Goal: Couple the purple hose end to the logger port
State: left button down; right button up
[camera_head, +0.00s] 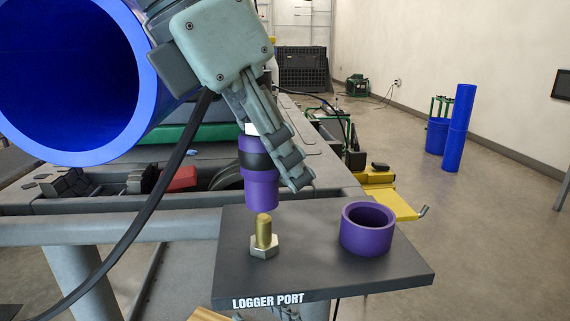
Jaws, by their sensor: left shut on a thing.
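My left gripper (284,160) comes down from the top and is shut on the purple hose end (261,188). The hose end is a purple cylinder with a black band and a white part at its top, and it points down, nearly upright. Its lower rim is just above the brass stud (264,232), with its hex base, on the dark plate (330,280) labelled LOGGER PORT. The rim looks apart from the stud tip, though the depth is hard to judge. The fingers partly hide the upper hose end. My right gripper does not show.
An open purple cup (367,229) stands on the plate, right of the stud. A large blue pipe (140,60) fills the upper left. A black cable (150,200) curves down the left side. The grey cart frame (110,231) lies behind the plate.

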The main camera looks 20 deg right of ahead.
pick_arm(q)
jog(key=shift+f+b, duration=1.95)
jog(key=shift+f, duration=0.2)
jog(key=c, duration=1.1)
grip_release()
jog(key=shift+r, duration=0.1)
notch_tip(320, 180, up, 10)
